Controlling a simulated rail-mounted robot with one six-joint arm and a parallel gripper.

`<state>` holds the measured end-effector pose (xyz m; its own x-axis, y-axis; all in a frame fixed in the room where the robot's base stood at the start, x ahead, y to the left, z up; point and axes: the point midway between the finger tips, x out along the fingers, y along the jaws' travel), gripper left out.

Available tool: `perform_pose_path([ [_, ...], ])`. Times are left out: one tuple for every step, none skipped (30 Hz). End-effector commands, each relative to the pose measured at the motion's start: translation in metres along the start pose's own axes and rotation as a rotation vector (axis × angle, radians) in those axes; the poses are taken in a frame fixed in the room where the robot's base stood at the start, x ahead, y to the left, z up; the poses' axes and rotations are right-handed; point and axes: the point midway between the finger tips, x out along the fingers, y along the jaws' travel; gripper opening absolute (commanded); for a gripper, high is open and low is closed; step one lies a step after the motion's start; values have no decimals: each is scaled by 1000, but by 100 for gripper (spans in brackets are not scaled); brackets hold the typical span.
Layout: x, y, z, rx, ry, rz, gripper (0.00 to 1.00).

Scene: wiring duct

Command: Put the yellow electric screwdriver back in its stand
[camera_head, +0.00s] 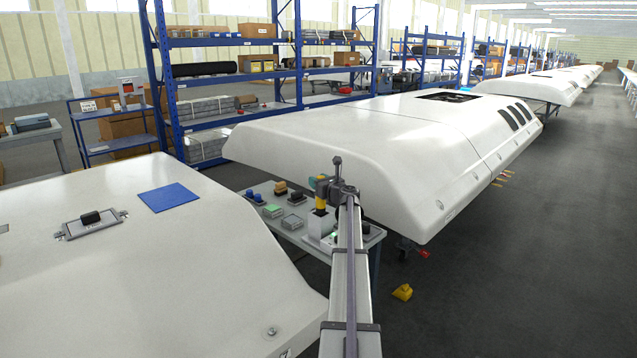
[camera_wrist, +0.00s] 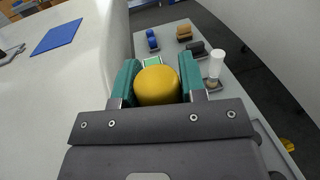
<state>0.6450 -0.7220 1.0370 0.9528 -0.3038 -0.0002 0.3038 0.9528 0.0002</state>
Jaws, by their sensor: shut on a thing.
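The yellow electric screwdriver (camera_head: 320,203) is upright below my gripper (camera_head: 322,185) in the head view. In the wrist view its round yellow top (camera_wrist: 157,86) sits between the two green finger pads of my gripper (camera_wrist: 157,82), which is shut on it. A white block-shaped stand (camera_head: 320,226) is on the small table directly beneath the screwdriver in the head view. The screwdriver's lower end meets or overlaps the stand's top there; I cannot tell whether it is seated in it or just above. In the wrist view the screwdriver and gripper hide the stand.
The grey table (camera_head: 262,192) holds several small blocks and brushes left of the stand. A white cylinder (camera_wrist: 216,64) stands close right of my gripper in the wrist view. Large white shells (camera_head: 370,140) flank the table. A yellow object (camera_head: 402,292) lies on the floor.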

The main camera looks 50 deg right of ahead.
Motion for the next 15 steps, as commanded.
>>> perform_pose_path([
  [0,0,-5,0,0,0,0],
  [0,0,-7,0,0,0,0],
  [0,0,-9,0,0,0,0],
  [0,0,-10,0,0,0,0],
  [0,0,-12,0,0,0,0],
  [0,0,-14,0,0,0,0],
  [0,0,-15,0,0,0,0],
  [0,0,-17,0,0,0,0],
  [0,0,-19,0,0,0,0],
  [0,0,-20,0,0,0,0],
  [0,0,-22,0,0,0,0],
  [0,0,-24,0,0,0,0],
  [0,0,-25,0,0,0,0],
  [0,0,-26,0,0,0,0],
  [0,0,-27,0,0,0,0],
])
